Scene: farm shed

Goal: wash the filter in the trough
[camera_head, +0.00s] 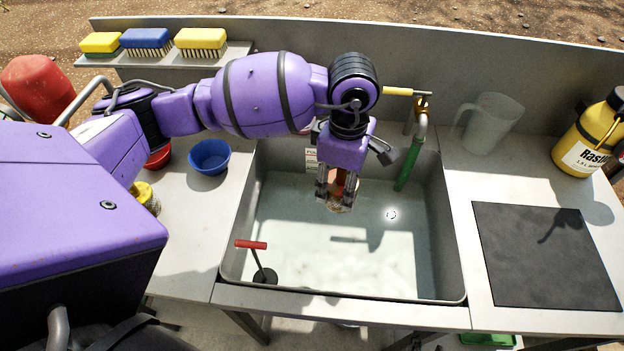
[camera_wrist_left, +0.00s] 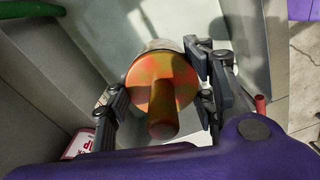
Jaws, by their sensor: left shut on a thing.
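The trough (camera_head: 452,260) is a grey metal basin with clear water in it. My left gripper (camera_head: 337,192) is over the back middle of the trough. It is shut on the filter (camera_head: 341,203), which has an orange-brown top and a paler lower part. In the left wrist view the filter (camera_wrist_left: 160,85) shows a round orange cap with green patches and a stub, between the two fingers (camera_wrist_left: 160,95). I cannot tell if its lower end touches the water. My right gripper is not in view.
A tap with a green hose (camera_head: 409,162) hangs at the trough's back right. A red-handled plug (camera_head: 251,245) stands at front left. A blue bowl (camera_head: 209,156) is left; a clear jug (camera_head: 489,122), black mat (camera_head: 545,255) and yellow bottle (camera_head: 585,142) are right. Brushes (camera_head: 147,40) line the back shelf.

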